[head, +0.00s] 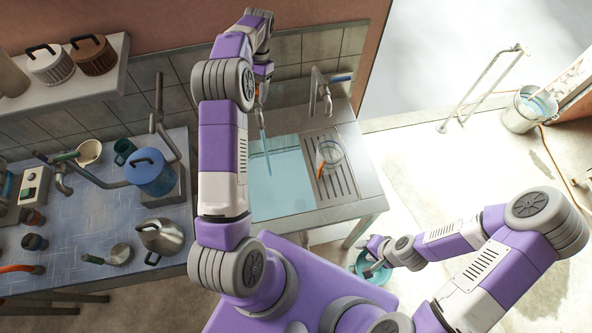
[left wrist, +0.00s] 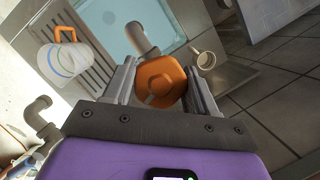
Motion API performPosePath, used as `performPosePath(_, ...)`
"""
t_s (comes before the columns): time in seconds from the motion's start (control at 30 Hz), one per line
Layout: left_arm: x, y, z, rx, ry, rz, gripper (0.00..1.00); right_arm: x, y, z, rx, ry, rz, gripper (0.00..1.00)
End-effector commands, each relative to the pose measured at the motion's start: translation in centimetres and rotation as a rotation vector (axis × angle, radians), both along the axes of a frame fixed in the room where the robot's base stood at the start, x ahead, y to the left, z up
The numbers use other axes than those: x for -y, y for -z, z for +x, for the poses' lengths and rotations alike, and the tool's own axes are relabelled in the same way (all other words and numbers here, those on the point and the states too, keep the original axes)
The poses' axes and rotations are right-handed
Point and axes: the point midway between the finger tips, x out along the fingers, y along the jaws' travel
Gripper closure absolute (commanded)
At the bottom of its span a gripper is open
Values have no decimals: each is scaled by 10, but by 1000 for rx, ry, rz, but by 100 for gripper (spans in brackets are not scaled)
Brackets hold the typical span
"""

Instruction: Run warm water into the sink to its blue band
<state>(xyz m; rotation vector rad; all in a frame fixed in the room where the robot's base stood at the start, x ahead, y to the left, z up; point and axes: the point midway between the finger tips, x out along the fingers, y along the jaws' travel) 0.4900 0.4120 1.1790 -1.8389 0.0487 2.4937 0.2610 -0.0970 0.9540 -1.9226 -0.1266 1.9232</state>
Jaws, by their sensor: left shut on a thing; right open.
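The sink (head: 279,198) holds pale blue-green water. It also shows in the left wrist view (left wrist: 170,20). I cannot make out its blue band. A thin bluish stream (head: 264,143) runs down into it below my left gripper. In the left wrist view my left gripper (left wrist: 160,90) is shut on an orange tap handle (left wrist: 163,80), with a jaw on each side and a grey spout beyond. In the head view my arm partly hides this gripper (head: 262,72). A second tap (head: 322,88) with a blue handle is to the right. My right gripper (head: 376,262) is open at a teal bowl (head: 372,270).
A clear jug (head: 330,151) with orange on it stands on the ribbed drainboard right of the sink. A metal bucket (head: 525,108) stands far right. Open floor lies between.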

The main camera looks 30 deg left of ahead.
Motion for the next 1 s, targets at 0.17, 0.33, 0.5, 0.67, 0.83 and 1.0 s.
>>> performPosePath(0.17,-1,0,-1,-1,-1,0,63,0,0,0,0,0,0,57)
performPosePath(0.33,-1,0,-1,-2,-1,0,63,0,0,0,0,0,0,57)
performPosePath(0.5,0,0,-1,-2,55,0,63,0,0,0,0,0,0,57)
performPosePath(0.67,0,0,-1,-1,279,-1,63,0,0,0,0,0,0,57)
performPosePath(0.83,0,0,-1,-2,402,0,63,0,0,0,0,0,0,57)
performPosePath(1.0,0,0,-1,-2,403,0,63,0,0,0,0,0,0,57)
